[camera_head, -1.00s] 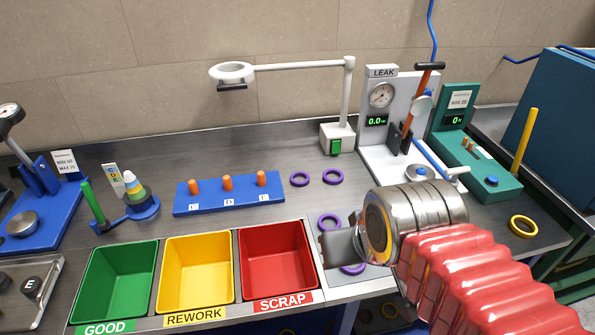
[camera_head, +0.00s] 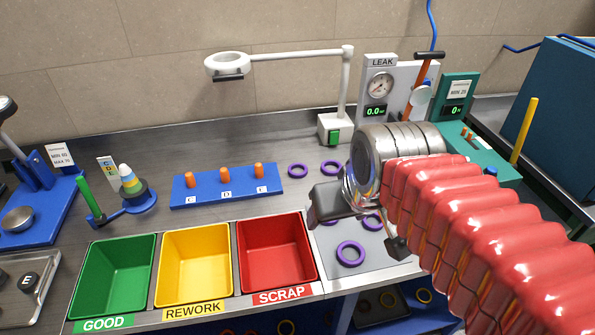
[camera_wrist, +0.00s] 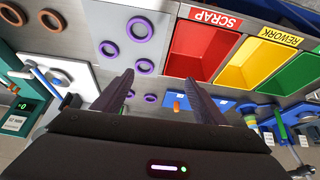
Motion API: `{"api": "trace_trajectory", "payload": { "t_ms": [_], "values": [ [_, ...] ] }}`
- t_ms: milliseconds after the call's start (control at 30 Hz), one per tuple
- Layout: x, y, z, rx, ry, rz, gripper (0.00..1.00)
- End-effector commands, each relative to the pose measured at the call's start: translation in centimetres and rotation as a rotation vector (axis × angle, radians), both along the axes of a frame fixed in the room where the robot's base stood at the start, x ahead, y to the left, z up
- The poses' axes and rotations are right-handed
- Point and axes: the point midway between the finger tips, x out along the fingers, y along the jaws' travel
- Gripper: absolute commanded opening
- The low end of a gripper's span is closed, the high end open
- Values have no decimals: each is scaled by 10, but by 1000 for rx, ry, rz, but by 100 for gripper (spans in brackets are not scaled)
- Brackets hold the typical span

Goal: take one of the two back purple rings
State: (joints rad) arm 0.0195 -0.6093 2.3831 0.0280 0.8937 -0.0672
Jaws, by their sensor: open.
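Two purple rings lie flat on the steel bench at the back: the left one (camera_head: 298,177) and the right one (camera_head: 330,174), just right of the blue peg block. In the wrist view the left back ring (camera_wrist: 150,103) shows between my fingers, and the right one (camera_wrist: 129,98) is close by the left finger, perhaps partly covered. My gripper (camera_head: 360,223) is open and empty, above the grey mat and in front of the back rings. Its fingers (camera_wrist: 158,77) also show in the wrist view. Several purple rings lie on the mat, one (camera_head: 350,265) clear at the front; others are partly hidden.
The blue block with orange pegs (camera_head: 226,190) stands left of the back rings. The lamp base (camera_head: 335,128) is behind them. The leak tester (camera_head: 380,75) is behind my arm. The red scrap bin (camera_head: 272,280) is front left.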

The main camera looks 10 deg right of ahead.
Motion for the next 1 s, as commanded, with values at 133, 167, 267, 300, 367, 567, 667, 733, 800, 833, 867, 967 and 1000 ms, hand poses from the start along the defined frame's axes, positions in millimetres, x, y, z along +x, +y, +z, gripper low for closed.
{"api": "trace_trajectory", "payload": {
  "t_ms": [133, 167, 267, 300, 367, 567, 667, 733, 800, 833, 867, 967, 1000],
  "values": [
    [31, 0, 8, -1, 14, 18, 69],
    [37, 0, 9, -2, 15, 23, 69],
    [57, -1, 13, -2, 22, 34, 69],
    [66, -1, 14, -4, 24, 40, 69],
    [79, -2, 15, -4, 28, 48, 69],
    [122, -3, 15, -4, 40, 74, 69],
    [143, -5, 13, -6, 47, 87, 69],
    [159, -6, 11, -6, 51, 96, 69],
    [174, -7, 8, -7, 56, 105, 69],
    [180, -8, 6, -6, 58, 109, 69],
    [187, -8, 5, -6, 59, 113, 69],
    [209, -10, -2, -6, 65, 125, 69],
    [218, -11, -5, -6, 67, 130, 69]
  ]
}}
